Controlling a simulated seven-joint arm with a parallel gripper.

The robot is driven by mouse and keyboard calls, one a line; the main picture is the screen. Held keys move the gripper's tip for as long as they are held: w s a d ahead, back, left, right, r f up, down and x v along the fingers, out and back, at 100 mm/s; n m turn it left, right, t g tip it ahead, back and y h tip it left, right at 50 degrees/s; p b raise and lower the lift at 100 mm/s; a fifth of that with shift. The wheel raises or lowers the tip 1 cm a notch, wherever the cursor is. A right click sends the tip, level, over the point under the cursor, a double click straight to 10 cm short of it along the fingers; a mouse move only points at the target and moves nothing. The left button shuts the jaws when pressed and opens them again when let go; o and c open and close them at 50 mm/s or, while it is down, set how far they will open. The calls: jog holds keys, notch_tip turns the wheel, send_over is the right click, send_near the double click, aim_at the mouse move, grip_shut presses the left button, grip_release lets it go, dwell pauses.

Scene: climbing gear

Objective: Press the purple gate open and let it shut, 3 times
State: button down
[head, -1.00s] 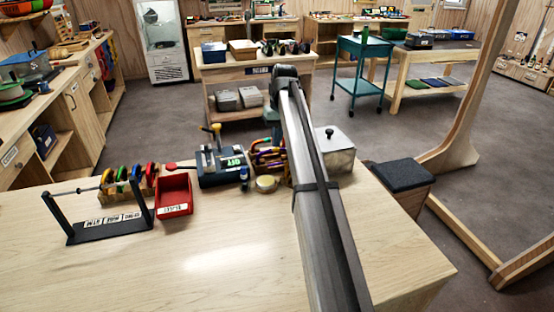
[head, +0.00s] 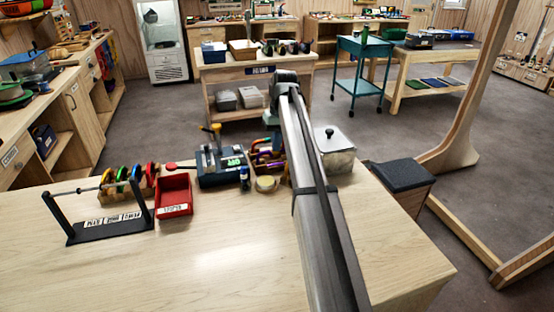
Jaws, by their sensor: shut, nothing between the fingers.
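My arm reaches over the bench, and its wrist bends down at the far end. My gripper (head: 273,138) is shut and empty, low over a tray of coloured gear (head: 266,160); the forearm and small scale hide most of its fingers. Purple, orange and yellow pieces show in the tray, partly behind my arm. I cannot make out which piece has the purple gate, whether that gate is open or shut, or whether my gripper touches it.
A lidded metal container (head: 336,153) is at the right. The front bench top (head: 200,265) is clear.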

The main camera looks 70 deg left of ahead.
jog(key=shift+r, duration=3.35)
